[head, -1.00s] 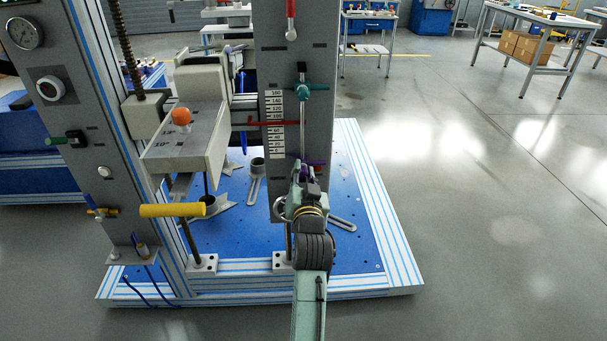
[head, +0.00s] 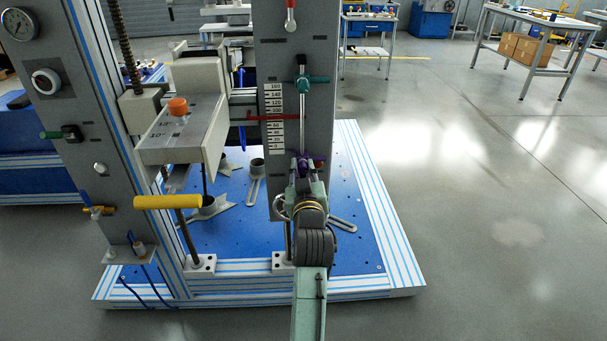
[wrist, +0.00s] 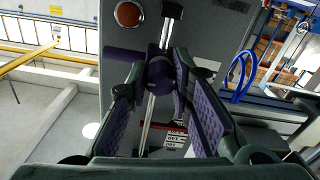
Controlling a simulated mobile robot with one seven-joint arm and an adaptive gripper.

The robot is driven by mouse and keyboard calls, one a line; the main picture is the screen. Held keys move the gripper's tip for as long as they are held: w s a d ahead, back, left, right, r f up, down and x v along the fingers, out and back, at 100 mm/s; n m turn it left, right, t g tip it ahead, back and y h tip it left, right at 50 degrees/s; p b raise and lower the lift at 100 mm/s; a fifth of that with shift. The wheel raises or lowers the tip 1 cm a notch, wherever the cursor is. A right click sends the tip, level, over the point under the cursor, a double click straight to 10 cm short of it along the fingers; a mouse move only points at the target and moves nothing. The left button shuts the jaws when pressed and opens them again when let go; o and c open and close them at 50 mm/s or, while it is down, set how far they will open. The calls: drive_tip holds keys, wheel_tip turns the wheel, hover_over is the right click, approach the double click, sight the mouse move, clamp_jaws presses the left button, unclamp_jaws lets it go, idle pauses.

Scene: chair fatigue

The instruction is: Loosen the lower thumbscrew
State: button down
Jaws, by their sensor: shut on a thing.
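The lower thumbscrew is purple, with a round hub and a crossbar (head: 318,160), low on the rod of the grey column. In the wrist view its hub (wrist: 160,75) sits between my two finger pads, with one bar end reaching left past a finger. My gripper (head: 304,170) is shut on this thumbscrew, one finger on each side. The fingers hide part of the hub and bar. A teal upper thumbscrew (head: 302,87) sits higher on the same rod, clear of my gripper.
A red pointer (head: 272,117) crosses the white scale (head: 274,140) left of the rod. A grey block with an orange knob (head: 178,106) and a yellow handle (head: 167,202) stand to the left. The blue base plate (head: 352,245) lies below. Open floor is on the right.

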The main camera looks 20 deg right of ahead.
drive_tip(key=n+b, duration=0.2)
drive_tip(key=n, duration=0.2)
drive_tip(key=shift+f+n, duration=0.1)
drive_tip(key=shift+n, duration=0.2)
drive_tip(key=n+b, duration=0.1)
drive_tip(key=n, duration=0.3)
drive_tip(key=shift+n+b, duration=0.3)
drive_tip(key=shift+b, duration=0.05)
drive_tip(key=n+b, duration=0.2)
drive_tip(key=n, duration=0.3)
drive_tip(key=shift+n+b, duration=0.8)
drive_tip(key=shift+n, duration=1.1)
drive_tip(key=c, duration=1.4)
unclamp_jaws()
drive_tip(key=shift+s, duration=0.1)
